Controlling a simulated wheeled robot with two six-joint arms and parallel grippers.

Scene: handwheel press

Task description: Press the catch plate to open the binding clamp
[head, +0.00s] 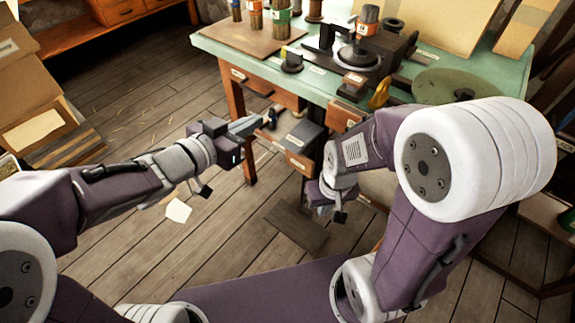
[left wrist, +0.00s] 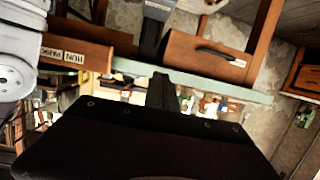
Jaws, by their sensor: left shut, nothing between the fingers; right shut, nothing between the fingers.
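My left gripper (head: 256,122) is shut and empty in front of the bench's drawers. In the left wrist view its narrow dark fingers (left wrist: 162,92) point towards the drawer fronts. My right gripper (head: 326,196) hangs low in front of the bench, its jaws hardly showing; it looks shut and empty. On the bench stands a dark press-like device (head: 358,56) with a round black plate and small labels. A grey box-like unit (head: 299,138) with a labelled front sits under the bench top, close to the left gripper's tips. I cannot tell which part is the catch plate or the binding clamp.
The green-topped bench (head: 222,40) carries several paint-like pots (head: 281,18), a round green disc (head: 454,86) and cardboard boxes (head: 456,22). Wooden drawers (head: 262,88) line its front. Boxes (head: 42,112) stand at the left. The plank floor (head: 140,105) between is mostly clear.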

